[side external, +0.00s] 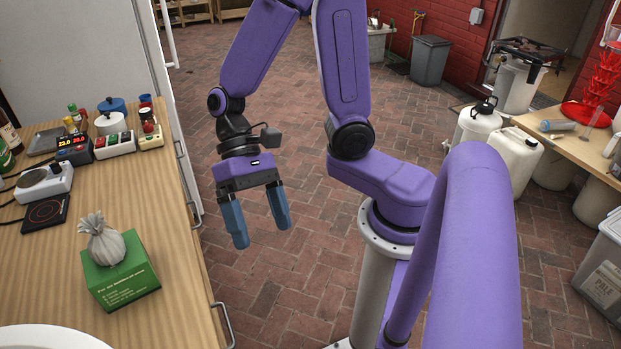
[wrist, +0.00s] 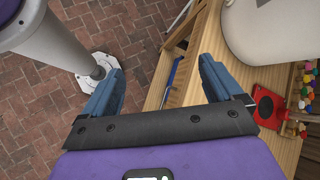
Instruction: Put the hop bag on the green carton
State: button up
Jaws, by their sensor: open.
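The grey hop bag (side external: 104,243), tied at its neck, sits upright on top of the green carton (side external: 122,284). The carton stands on the wooden counter at the left of the side view. My gripper (side external: 262,232) is open and empty. It hangs over the brick floor to the right of the counter, well apart from the bag and carton. In the wrist view its two blue fingers (wrist: 160,85) are spread with nothing between them. Neither the bag nor the carton shows in the wrist view.
The wooden counter (side external: 180,290) holds a black hot plate (side external: 45,212), a white scale-like device (side external: 43,183), control boxes (side external: 75,150) and small pots (side external: 110,123). A white round rim (side external: 45,338) is at the front left. The brick floor around my gripper is clear.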

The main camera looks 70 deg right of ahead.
jog(key=s+d+r+n+t+h, duration=0.2)
jog(key=s+d+n+t+h, duration=0.2)
jog(key=d+n, duration=0.5)
jog(key=n+t+h, duration=0.1)
jog(key=n+t, duration=0.1)
jog(key=n, duration=0.3)
jog(key=shift+s+d+n, duration=0.3)
jog(key=shift+s+d, duration=0.05)
jog(key=shift+d, duration=0.05)
jog(key=shift+r, duration=0.1)
dwell(0.5)
